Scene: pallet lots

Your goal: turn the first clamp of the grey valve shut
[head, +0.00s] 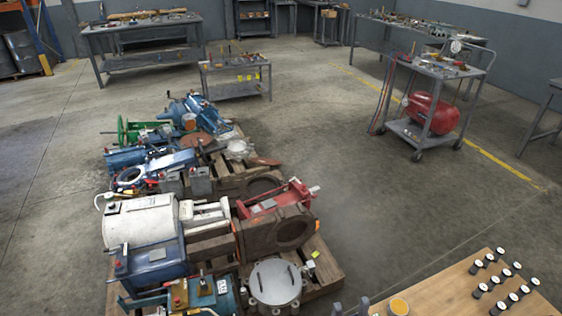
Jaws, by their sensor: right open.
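The thing that best fits the grey valve (275,284) is a round grey body with a flat disc face and lugs around its rim. It sits on the front right part of the near pallet. Small dark bars show on its face, but I cannot tell which part is the first clamp or how it is turned. My right gripper (351,305) shows only by its grey fingertips at the bottom edge, right of the valve and apart from it. It is open, with nothing seen between the fingers. My left gripper is not in view.
The near pallet (326,268) is crowded with a red and brown machine (277,213), a white cylinder (139,221) and blue parts. Floor right of the pallets is clear.

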